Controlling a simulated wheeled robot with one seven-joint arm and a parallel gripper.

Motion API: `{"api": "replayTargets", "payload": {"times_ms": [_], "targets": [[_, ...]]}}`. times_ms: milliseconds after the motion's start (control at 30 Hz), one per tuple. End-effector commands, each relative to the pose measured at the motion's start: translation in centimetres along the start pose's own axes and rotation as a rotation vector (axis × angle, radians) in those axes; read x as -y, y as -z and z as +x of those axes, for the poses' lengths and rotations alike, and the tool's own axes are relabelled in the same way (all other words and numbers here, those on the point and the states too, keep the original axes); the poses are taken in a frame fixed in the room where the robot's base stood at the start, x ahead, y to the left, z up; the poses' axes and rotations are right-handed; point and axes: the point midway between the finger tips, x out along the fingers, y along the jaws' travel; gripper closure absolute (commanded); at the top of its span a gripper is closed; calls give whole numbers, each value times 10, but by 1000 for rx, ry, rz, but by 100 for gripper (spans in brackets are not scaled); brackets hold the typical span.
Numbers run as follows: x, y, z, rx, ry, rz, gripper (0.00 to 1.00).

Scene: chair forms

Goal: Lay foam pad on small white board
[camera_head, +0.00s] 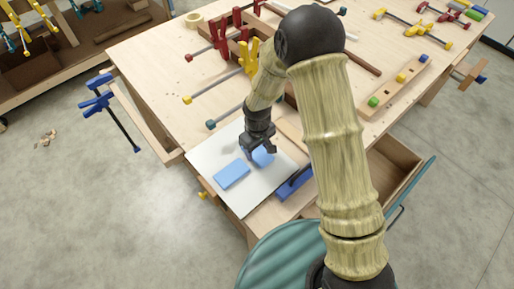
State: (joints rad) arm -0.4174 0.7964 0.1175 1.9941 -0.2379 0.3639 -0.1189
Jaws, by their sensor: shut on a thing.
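The white board (212,157) lies flat on the near left corner of the workbench. My gripper (257,150) points down over the board's right part. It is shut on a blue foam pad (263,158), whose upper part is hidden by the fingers. I cannot tell whether this pad touches the board. A second blue pad (231,174), flat and rectangular, lies on the board just left of and nearer than my gripper.
The workbench (150,60) carries red clamps (222,38), a yellow clamp (249,57) and a tape roll (194,18) farther back. A blue clamp (296,184) sits right of the board. An open drawer (395,160) and a teal rounded object (285,255) are at the near side.

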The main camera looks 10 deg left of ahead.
Motion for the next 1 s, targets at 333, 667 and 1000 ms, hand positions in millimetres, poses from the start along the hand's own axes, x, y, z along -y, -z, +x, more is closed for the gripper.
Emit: {"api": "replayTargets", "payload": {"times_ms": [333,667,1000], "targets": [[1,0,4,0,0,-3,68],[1,0,4,0,0,-2,21],[0,0,0,-1,0,-1,21]]}}
